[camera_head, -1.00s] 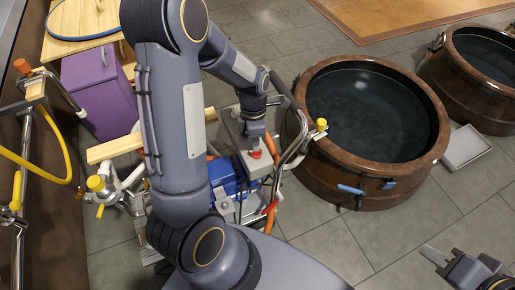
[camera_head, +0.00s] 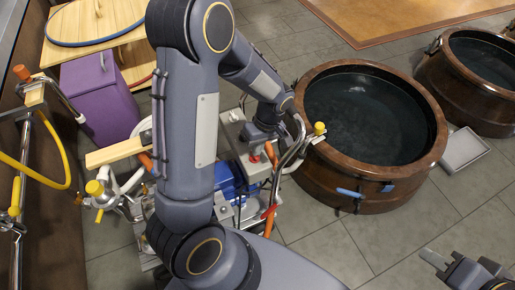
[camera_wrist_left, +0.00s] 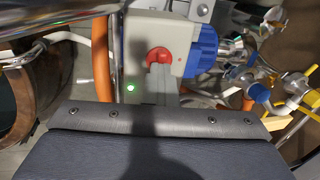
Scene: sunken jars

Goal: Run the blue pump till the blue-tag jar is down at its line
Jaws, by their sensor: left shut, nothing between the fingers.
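The jar (camera_head: 388,170) with the blue tag (camera_head: 389,186) on its side stands right of centre, with dark water below its rim. The blue pump (camera_head: 228,182) sits left of it, partly behind my left arm; its blue body also shows in the left wrist view (camera_wrist_left: 203,52). Its grey box (camera_head: 254,168) carries a red knob (camera_wrist_left: 159,56) and a lit green lamp (camera_wrist_left: 130,88). My left gripper (camera_head: 262,138) is shut and empty, right by the knob; contact is unclear. My right gripper (camera_head: 436,261) is at the lower right, away from the jars; its jaw gap is unclear.
Another jar (camera_head: 448,92) stands at the upper right, with a grey tray (camera_head: 463,150) on the floor between. Pipes with yellow-capped valves (camera_head: 95,188) and a purple container (camera_head: 98,95) are at the left. Metal pipes (camera_head: 290,150) run between pump and jar. Floor in front is clear.

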